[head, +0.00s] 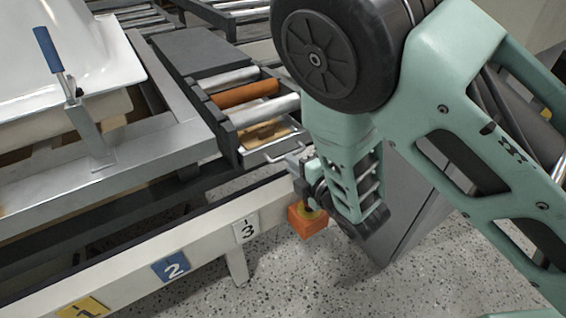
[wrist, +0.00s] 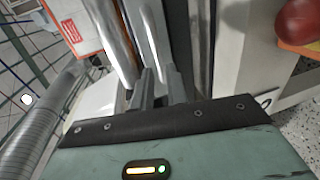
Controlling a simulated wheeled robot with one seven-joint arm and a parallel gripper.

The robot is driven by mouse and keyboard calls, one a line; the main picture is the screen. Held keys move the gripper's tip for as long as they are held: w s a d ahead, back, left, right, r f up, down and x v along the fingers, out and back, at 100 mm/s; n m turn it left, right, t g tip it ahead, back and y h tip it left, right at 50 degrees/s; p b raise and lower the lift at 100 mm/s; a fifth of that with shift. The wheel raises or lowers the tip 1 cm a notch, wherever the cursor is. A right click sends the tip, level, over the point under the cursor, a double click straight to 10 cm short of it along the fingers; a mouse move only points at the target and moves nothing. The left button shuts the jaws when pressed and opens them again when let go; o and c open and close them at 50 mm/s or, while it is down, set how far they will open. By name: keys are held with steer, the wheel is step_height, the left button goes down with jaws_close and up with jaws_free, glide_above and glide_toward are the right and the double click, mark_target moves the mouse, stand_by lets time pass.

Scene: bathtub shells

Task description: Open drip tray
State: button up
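The drip tray (head: 266,131) sits under the conveyor rollers in the head view, its brownish inside partly showing. A thin metal bar handle (head: 272,157) runs along its front. My gripper (head: 297,163) is at the right end of this handle, pointing toward the conveyor. In the wrist view, my gripper's two dark fingers (wrist: 158,88) stand a small gap apart, with shiny upright metal bars just beyond them. Whether the handle lies between the fingers is not clear. My arm hides the right side of the tray area.
An orange box with a red push knob (head: 307,221) is just below my gripper; the knob shows in the wrist view (wrist: 297,18). A light frame rail (head: 205,248) with number plates runs below. A white tub shell (head: 75,50) and blue-handled lever (head: 48,48) are left.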

steer(key=b+x, duration=0.1)
steer(key=x, duration=0.4)
jaws_close()
steer(key=shift+s, duration=0.1)
